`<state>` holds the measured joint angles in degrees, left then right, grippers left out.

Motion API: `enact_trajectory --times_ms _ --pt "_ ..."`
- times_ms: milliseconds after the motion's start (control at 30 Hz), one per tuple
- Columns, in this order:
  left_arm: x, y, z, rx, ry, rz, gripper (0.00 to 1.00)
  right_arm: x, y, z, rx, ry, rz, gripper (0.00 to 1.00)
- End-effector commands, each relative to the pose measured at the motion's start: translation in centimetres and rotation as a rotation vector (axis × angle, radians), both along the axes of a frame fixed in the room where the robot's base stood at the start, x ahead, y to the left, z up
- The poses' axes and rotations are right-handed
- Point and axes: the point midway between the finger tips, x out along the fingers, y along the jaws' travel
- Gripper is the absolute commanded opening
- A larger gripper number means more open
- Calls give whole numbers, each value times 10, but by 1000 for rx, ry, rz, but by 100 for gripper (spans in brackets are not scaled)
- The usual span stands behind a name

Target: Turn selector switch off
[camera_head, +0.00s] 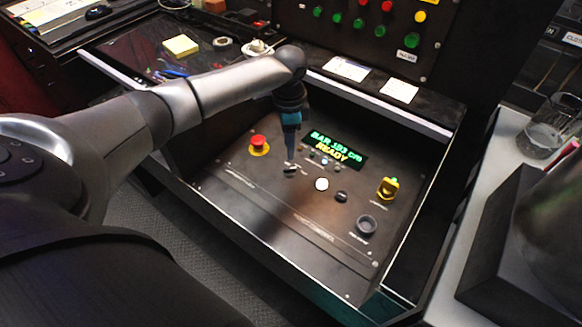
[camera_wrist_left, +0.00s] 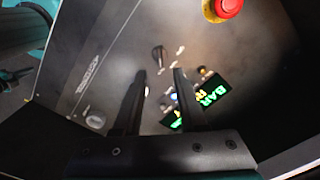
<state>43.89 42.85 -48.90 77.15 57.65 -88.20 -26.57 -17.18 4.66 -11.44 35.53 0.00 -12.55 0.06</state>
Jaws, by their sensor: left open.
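The selector switch (camera_head: 291,171) looks like a small black knob on the dark control panel (camera_head: 240,185), below and right of a red emergency button (camera_head: 258,145). In the left wrist view the black switch (camera_wrist_left: 158,54) stands just beyond the fingertips, roughly between their lines. My left gripper (camera_head: 290,160) points down over the switch in the head view; its tips partly cover that spot. In the wrist view the two fingers (camera_wrist_left: 159,74) are apart with nothing between them. I cannot tell whether they touch the knob. My right gripper is not in view.
A lit display (camera_head: 336,148) reads READY. A white button (camera_head: 321,184), a black knob (camera_head: 341,196), a yellow switch (camera_head: 387,187) and a dark round control (camera_head: 366,225) sit right of the gripper. An upright panel (camera_head: 340,40) stands behind; a glass (camera_head: 548,128) stands at right.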

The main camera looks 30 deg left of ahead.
Motion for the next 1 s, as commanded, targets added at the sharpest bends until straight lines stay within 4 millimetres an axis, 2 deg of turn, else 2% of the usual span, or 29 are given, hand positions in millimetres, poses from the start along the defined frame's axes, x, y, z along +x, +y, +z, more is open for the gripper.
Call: enact_trajectory --times_ms 33,200,400,567,833,1000 --pt "-1 -1 -16 -1 2 -1 41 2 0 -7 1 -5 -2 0" --pt "-1 -1 -50 -1 2 -1 41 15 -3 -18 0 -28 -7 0" --pt "0 -1 -74 -1 1 -2 41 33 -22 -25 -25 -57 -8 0" --pt "0 0 -80 -1 -1 -2 41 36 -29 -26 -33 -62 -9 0" --pt "0 -1 -80 -1 -1 -3 40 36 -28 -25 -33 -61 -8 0" --pt "0 -1 -80 -1 -1 -3 21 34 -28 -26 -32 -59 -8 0"
